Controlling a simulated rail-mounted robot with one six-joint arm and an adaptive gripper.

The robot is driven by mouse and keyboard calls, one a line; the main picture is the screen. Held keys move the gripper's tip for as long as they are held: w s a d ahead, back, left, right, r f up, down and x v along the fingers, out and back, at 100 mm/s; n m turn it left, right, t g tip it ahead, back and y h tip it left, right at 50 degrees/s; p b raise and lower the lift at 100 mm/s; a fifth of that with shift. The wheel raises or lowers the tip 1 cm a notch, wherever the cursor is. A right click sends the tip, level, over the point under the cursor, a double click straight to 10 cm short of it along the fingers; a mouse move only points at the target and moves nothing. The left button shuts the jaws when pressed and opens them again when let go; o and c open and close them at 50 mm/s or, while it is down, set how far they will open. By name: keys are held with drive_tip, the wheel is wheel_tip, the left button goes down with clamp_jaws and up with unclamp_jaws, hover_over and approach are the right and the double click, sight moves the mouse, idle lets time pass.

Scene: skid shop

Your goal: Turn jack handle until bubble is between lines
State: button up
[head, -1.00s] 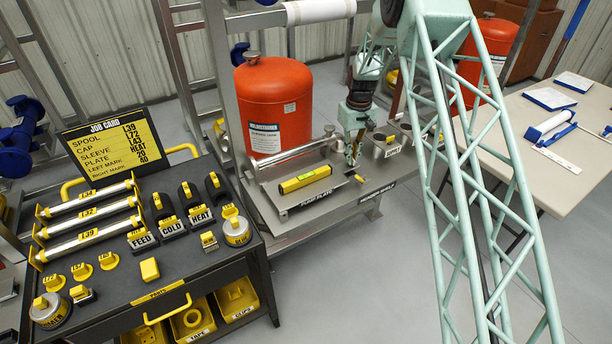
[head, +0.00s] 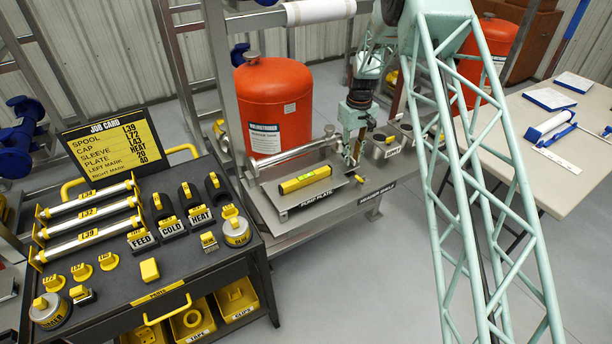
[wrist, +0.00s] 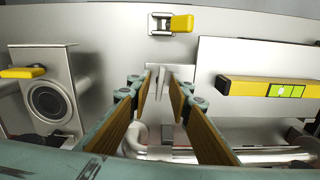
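A yellow level (head: 305,179) with a green vial lies on the pump plate (head: 322,198); it also shows in the wrist view (wrist: 262,88). A yellow-tipped lever (head: 360,178) sits on a small bracket at the right of the plate; in the wrist view this lever (wrist: 180,23) is at the top. It may be the jack handle. My gripper (wrist: 160,88) is open, its brown-padded fingers apart above thin grey metal tabs. It touches neither the lever nor the level in view. In the head view my gripper (head: 352,158) is just behind the lever.
A shiny pipe (head: 290,153) runs behind the plate, before a red tank (head: 273,105). A parts cart (head: 110,280) is at left, a table (head: 560,170) at right.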

drive_tip(key=shift+r+p, duration=0.95)
drive_tip(key=shift+r, duration=2.25)
drive_tip(key=shift+r+m, duration=0.2)
drive_tip(key=shift+m, duration=1.35)
drive_tip(key=shift+r+m, duration=0.15)
drive_tip(key=shift+m, duration=1.7)
drive_tip(key=shift+r+m, duration=0.1)
drive_tip(key=shift+m, duration=0.3)
drive_tip(key=shift+r+m, duration=0.2)
drive_tip(key=shift+m, duration=0.75)
drive_tip(key=shift+r+m, duration=0.15)
drive_tip(key=shift+m, duration=0.8)
